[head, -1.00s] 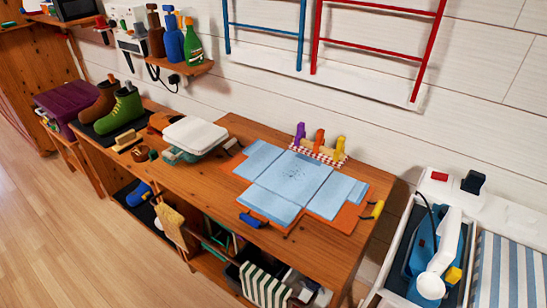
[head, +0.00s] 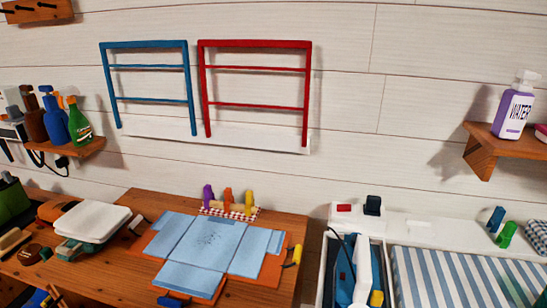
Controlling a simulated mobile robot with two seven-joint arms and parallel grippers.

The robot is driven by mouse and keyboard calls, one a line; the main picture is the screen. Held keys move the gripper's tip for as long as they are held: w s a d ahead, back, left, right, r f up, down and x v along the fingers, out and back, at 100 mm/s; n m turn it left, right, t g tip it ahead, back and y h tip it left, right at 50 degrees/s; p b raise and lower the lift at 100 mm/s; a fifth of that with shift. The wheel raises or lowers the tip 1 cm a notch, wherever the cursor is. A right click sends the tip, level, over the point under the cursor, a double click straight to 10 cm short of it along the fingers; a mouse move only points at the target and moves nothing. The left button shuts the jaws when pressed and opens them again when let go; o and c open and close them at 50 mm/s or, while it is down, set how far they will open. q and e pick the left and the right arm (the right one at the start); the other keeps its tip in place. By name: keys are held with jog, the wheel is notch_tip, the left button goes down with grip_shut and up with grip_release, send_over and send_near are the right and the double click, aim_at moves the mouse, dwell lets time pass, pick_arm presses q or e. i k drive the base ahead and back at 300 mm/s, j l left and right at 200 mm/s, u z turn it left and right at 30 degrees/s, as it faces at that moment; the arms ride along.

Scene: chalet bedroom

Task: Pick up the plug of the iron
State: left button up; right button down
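The iron (head: 362,272) is blue and white and stands at the lower right, cut off by the bottom edge. A thin black cord (head: 343,243) curves up along its left side. A black plug-like block (head: 373,205) stands upright on the white ledge behind the iron, to the right of a red switch (head: 344,208). I cannot tell whether the cord joins this block. Neither of my grippers is in view.
A blue-and-white striped board (head: 450,277) lies right of the iron. A wooden table (head: 290,222) with a blue cloth (head: 212,245) on it is to the left.

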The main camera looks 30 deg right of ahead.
aim_at(372, 207)
jog(key=z, duration=1.6)
